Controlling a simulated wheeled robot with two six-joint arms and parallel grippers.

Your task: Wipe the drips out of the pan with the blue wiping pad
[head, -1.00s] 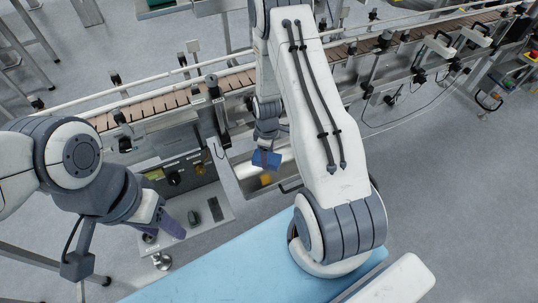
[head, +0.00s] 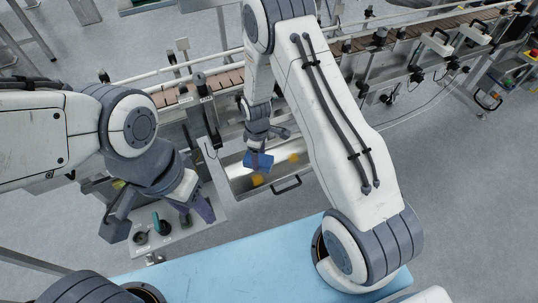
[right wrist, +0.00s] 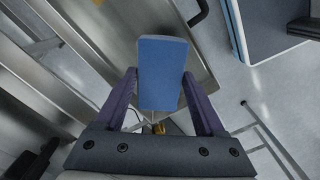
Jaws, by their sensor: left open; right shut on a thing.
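The blue wiping pad (head: 259,161) is held in my right gripper (head: 258,152), over the left part of the metal pan (head: 236,168). In the right wrist view the pad (right wrist: 162,72) sits between the two fingers of my right gripper (right wrist: 161,100). I cannot tell whether the pad touches the pan floor. My left gripper (head: 207,212) is open and empty, left of the pan.
The pan has a dark handle (head: 286,186) on its near side. A conveyor (head: 232,78) runs behind the pan. A light blue surface (head: 235,258) lies in front. A panel (head: 180,235) with small dark items stands under my left gripper.

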